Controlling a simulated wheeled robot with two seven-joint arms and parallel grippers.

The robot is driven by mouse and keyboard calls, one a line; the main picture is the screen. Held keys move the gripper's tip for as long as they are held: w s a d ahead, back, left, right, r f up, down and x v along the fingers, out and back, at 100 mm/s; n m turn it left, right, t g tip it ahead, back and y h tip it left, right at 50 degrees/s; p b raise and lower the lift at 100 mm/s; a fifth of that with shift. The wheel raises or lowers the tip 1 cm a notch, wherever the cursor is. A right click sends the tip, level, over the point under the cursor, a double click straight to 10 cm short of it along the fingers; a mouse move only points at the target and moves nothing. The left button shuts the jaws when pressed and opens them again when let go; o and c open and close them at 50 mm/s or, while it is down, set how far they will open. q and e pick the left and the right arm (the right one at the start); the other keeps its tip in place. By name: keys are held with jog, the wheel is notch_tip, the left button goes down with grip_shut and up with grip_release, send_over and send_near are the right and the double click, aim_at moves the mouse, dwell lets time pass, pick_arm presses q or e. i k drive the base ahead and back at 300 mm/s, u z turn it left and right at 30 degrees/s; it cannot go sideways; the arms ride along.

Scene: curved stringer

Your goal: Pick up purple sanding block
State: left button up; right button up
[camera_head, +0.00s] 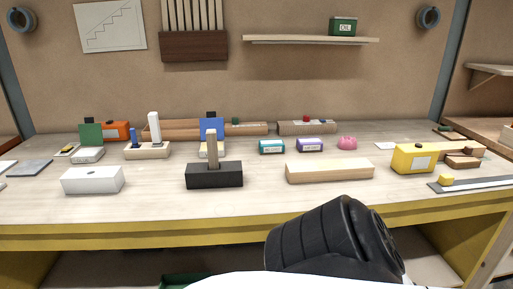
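The purple sanding block (309,145) is a small purple block with a white label on its front. It lies on the workbench (250,206) right of centre, toward the back. A teal block (271,147) of similar size and label lies just left of it, and a pink rounded object (347,143) lies to its right. The purple block is fully visible and nothing touches it. Neither gripper shows in this view.
A pale wooden bar (330,171) lies in front of the purple block. A black block with an upright post (214,175) stands to the left, and a yellow box (413,158) to the right. A long wooden piece (307,127) lies behind. A shelf (311,40) hangs above.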

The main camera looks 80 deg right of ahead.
aim_at(304, 144)
jog(key=z, duration=2.8)
